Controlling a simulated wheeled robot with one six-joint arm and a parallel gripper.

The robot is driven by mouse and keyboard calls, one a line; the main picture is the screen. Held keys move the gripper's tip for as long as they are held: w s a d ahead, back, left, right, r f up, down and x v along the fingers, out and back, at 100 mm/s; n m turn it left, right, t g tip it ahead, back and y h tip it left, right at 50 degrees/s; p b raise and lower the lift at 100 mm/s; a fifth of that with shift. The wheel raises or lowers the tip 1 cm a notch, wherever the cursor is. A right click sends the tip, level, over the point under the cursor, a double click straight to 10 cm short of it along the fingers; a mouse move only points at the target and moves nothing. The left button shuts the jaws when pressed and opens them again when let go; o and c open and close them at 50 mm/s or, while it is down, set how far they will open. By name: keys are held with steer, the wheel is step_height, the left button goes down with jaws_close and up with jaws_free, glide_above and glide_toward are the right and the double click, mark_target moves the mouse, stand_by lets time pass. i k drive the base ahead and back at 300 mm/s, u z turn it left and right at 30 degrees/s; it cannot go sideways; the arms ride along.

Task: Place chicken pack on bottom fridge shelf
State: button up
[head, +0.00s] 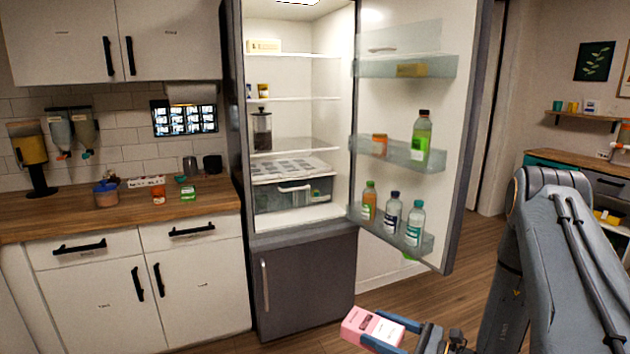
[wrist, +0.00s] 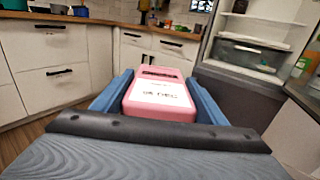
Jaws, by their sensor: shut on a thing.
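The chicken pack is a pink box with a white label (head: 372,328), low in the middle of the head view. It also shows large between the blue fingers in the wrist view (wrist: 160,97). My gripper (head: 385,335) is shut on it and holds it in front of the fridge, below the open compartment. The fridge (head: 298,120) stands open, with several shelves. Its lowest level holds a clear drawer (head: 290,193) under a shelf with a white patterned surface (head: 285,166). The fridge floor (head: 300,217) shows a bare strip in front of the drawer.
The open fridge door (head: 455,150) reaches out on the right, with bottles (head: 392,214) in its lowest rack. A dark lower cabinet door (head: 305,285) is shut. A wooden counter (head: 60,222) with jars and packs stands at left. The floor at right is partly clear.

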mark_target(286, 147)
steer(key=u, duration=0.05)
steer(key=i, duration=1.55)
steer(key=u, duration=0.2)
